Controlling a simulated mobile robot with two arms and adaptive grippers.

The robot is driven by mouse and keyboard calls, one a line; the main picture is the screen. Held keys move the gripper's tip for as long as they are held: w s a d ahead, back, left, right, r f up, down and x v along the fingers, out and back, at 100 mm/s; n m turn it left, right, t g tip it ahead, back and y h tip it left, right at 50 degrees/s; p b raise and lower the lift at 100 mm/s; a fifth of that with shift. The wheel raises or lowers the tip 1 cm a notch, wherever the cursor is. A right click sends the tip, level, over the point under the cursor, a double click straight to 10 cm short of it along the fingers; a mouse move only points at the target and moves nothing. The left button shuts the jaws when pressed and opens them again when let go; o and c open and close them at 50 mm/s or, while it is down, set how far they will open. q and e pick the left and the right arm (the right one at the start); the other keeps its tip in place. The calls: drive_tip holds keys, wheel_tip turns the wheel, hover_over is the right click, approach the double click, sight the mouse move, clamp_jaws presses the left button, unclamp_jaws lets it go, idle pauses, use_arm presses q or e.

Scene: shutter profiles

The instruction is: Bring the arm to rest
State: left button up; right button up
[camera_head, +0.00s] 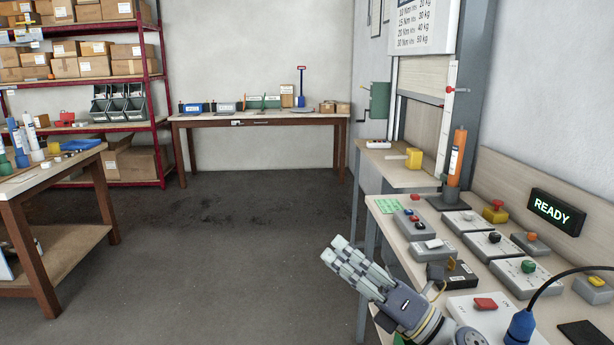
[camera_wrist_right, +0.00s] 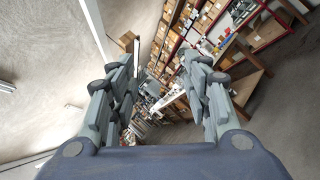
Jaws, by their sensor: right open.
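My right gripper (camera_head: 345,260) is at the lower right of the head view, beside the front left edge of the control bench (camera_head: 383,218). Its fingers point up and to the left, over the open floor. In the right wrist view the two fingers (camera_wrist_right: 160,100) stand apart with nothing between them, so it is open and empty. My left gripper is in neither view.
The bench carries several grey switch boxes (camera_head: 497,245), an orange cylinder (camera_head: 456,157) on a stand and a sign reading READY (camera_head: 556,212). A blue plug with a black cable (camera_head: 520,327) is close right of my arm. The middle floor (camera_head: 225,240) is clear.

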drive_tip(key=d+f+m+t+h, duration=0.3)
drive_tip(key=d+f+m+h, duration=0.15)
drive_tip(key=m+h, duration=0.4)
drive_tip(key=d+f+m+t+h, duration=0.3)
drive_tip(key=d+f+m+h, duration=0.15)
drive_tip(key=m, duration=0.65)
drive_tip(key=s+d+f+m+g+h, duration=0.2)
drive_tip(key=s+f+m+g, duration=0.15)
drive_tip(key=f, duration=0.25)
drive_tip(key=s+d+f+m+g+h, duration=0.2)
drive_tip(key=s+d+f+m+h, duration=0.1)
drive_tip(key=f+m, duration=0.3)
drive_tip(key=s+f+m+g, duration=0.3)
drive_tip(key=s+f+g, duration=0.2)
drive_tip(key=s+f, duration=0.5)
drive_tip(key=s+f+m+g, duration=0.3)
drive_tip(key=s+f+g, duration=0.25)
drive_tip(key=s, duration=0.85)
wheel_tip(320, 180, down, 24)
drive_tip(key=s+g, duration=0.1)
drive_tip(key=s+d+f+g+p, duration=0.1)
drive_tip(key=s+d+f, duration=0.2)
drive_tip(key=s+f, duration=1.3)
drive_tip(key=shift+s+f+n, duration=0.35)
drive_tip(key=shift+s+n, duration=0.05)
drive_tip(key=shift+s, duration=0.45)
